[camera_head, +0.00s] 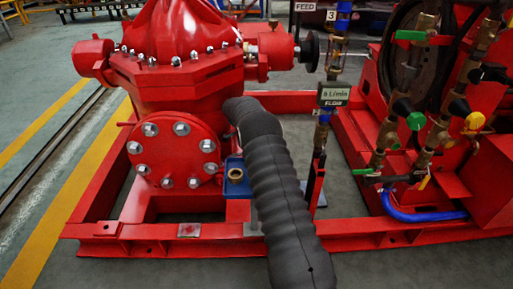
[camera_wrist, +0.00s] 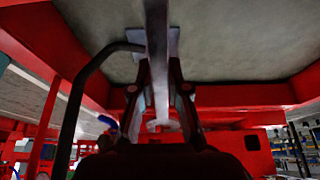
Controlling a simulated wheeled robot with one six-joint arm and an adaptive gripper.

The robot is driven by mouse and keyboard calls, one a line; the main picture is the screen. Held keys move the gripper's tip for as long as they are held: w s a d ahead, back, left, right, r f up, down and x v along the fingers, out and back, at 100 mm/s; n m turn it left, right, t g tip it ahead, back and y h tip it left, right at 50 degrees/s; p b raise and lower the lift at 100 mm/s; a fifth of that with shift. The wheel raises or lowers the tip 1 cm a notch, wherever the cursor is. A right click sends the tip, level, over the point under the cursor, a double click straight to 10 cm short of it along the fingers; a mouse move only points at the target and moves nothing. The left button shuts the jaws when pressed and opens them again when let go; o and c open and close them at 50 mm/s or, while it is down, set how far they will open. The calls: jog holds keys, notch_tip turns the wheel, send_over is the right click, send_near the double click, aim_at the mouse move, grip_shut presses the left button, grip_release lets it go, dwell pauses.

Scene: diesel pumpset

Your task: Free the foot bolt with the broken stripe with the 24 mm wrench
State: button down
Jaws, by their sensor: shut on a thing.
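In the wrist view my gripper (camera_wrist: 159,68) has its two dark fingers closed on a grey metal bar, which looks like the shank of the wrench (camera_wrist: 157,28). The bar runs from the top edge down between the fingers; its size marking cannot be read. In the head view my dark sleeved arm reaches up to the right side of the red pump (camera_head: 172,98), and my gripper and the wrench are hidden there. I cannot make out a foot bolt with a broken stripe in either view.
A red base frame (camera_head: 150,231) surrounds the pump. A blue holder (camera_head: 236,187) with a brass ring (camera_head: 235,174) stands beside my arm. Valves and a blue hose (camera_head: 420,214) are at right. In the wrist view a black curved rod (camera_wrist: 83,88) passes left of my gripper.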

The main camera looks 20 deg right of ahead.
jog(key=shift+f, duration=0.5)
jog(key=s+a+m+g+y, duration=0.2)
jog(key=s+a+m, duration=0.6)
jog(key=s+m, duration=0.1)
jog(key=shift+s+f+g, duration=0.15)
jog(key=shift+s+g, duration=0.1)
jog(key=shift+g, duration=0.05)
jog(key=shift+f, duration=0.75)
dwell(0.9)
dwell(0.3)
